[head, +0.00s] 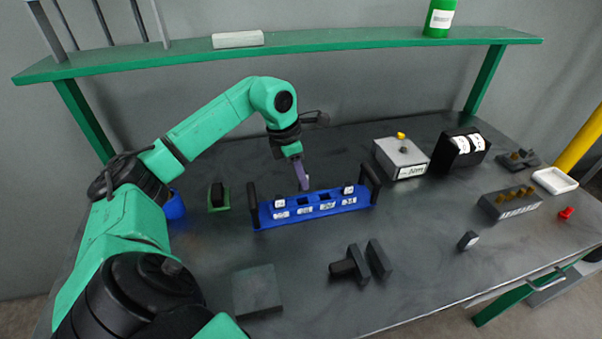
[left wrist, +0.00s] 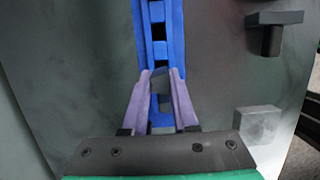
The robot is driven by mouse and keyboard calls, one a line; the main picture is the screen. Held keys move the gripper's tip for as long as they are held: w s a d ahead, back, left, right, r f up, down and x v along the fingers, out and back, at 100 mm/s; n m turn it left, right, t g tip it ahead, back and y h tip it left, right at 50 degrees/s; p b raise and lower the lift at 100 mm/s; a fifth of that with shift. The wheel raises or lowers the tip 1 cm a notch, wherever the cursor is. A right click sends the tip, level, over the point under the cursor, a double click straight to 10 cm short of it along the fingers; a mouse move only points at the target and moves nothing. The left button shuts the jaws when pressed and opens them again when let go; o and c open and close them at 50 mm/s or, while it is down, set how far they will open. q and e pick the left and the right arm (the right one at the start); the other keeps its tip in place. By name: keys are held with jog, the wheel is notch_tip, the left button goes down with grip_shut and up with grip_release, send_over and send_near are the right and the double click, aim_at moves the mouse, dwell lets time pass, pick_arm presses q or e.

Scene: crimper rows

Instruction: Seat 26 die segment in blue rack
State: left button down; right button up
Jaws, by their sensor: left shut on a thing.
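The blue rack (head: 327,208) lies mid-table with black end handles and white labels along its front, too small to read. One die segment (head: 280,202) sits near its left end and another (head: 348,189) near its right end; dark openings show between them. My left gripper (head: 304,184) points down over the middle of the rack. In the left wrist view its purple fingers (left wrist: 161,82) are shut on a grey die segment (left wrist: 160,77), in line with the blue rack (left wrist: 177,35). I cannot tell whether the segment is above its slot or partly in it. My right gripper is out of view.
A loose dark block with a pale face (head: 468,240) lies at right. A dark clamp-like piece (head: 360,262) and a dark square plate (head: 257,290) lie in front. Behind right stand a grey box (head: 401,158) and a black stand (head: 460,150). A small green holder (head: 218,205) is left.

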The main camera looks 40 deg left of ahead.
aim_at(300, 189)
pick_arm(q)
jog(key=x, duration=0.1)
jog(key=b+x, duration=0.2)
jog(key=shift+s+a+f, duration=0.1)
jog(key=shift+s+f, duration=0.15)
jog(key=shift+s, duration=0.05)
jog(key=shift+f, duration=0.1)
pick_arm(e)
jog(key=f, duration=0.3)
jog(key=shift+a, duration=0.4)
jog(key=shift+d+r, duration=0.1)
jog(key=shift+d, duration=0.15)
pick_arm(q)
jog(key=shift+p, duration=0.3)
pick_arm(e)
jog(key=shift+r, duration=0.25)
pick_arm(q)
jog(key=shift+s+b+x, duration=0.1)
jog(key=shift+b+x, duration=0.4)
jog(key=shift+x, duration=0.1)
jog(key=shift+s+b+x, duration=0.15)
jog(key=shift+b+x, duration=0.35)
jog(key=shift+x, duration=0.1)
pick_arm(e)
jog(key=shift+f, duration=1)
pick_arm(q)
jog(key=c, duration=0.6)
grip_release()
jog(key=shift+a+f, duration=0.15)
